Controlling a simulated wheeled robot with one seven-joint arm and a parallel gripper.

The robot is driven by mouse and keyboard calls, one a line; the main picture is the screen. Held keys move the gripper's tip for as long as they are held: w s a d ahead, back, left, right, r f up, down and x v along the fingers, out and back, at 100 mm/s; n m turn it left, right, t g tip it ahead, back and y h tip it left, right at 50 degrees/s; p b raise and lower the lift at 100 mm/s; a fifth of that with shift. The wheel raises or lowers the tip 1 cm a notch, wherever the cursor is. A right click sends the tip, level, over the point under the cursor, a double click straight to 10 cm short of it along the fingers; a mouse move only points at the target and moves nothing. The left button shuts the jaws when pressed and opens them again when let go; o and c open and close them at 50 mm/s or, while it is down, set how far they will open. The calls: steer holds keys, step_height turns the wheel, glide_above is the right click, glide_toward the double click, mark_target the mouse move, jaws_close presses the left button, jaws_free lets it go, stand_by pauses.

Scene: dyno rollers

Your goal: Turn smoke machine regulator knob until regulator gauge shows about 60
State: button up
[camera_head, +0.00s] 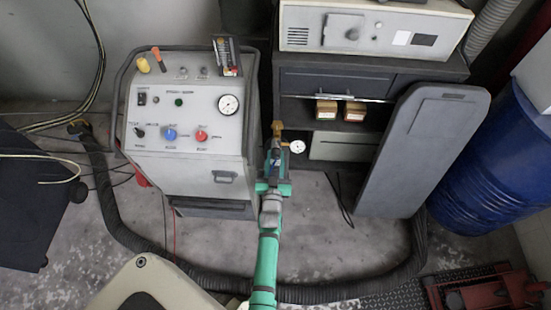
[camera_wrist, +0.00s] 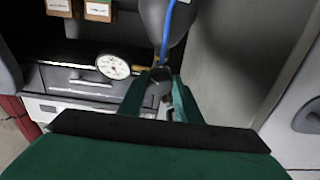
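The smoke machine (camera_head: 185,175) is a grey cabinet with a sloped control panel, left of centre in the head view. A small round white regulator gauge (camera_head: 297,146) sits just right of its side, with a brass fitting (camera_head: 278,128) beside it. The gauge shows larger in the wrist view (camera_wrist: 113,67), but its needle is too small to read surely. My green gripper (camera_head: 274,158) is at the regulator, left of the gauge. In the wrist view its fingers (camera_wrist: 159,80) stand apart, one on each side of a dark regulator knob (camera_wrist: 158,75). I cannot tell whether they touch it.
A blue hose (camera_wrist: 168,35) passes above the knob. A tall grey panel (camera_head: 420,150) stands close on the right, before a blue drum (camera_head: 500,160). A dark shelf unit (camera_head: 350,80) is behind. A thick black hose (camera_head: 340,293) curves across the floor.

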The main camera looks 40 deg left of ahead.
steer(key=shift+a+m, duration=0.1)
steer(key=shift+m, duration=1.7)
steer(key=o, duration=1.1)
steer(key=shift+c, duration=0.2)
steer(key=v, duration=1)
steer(key=shift+s, duration=0.35)
steer(key=shift+s+d, duration=0.1)
steer(key=shift+d, duration=0.2)
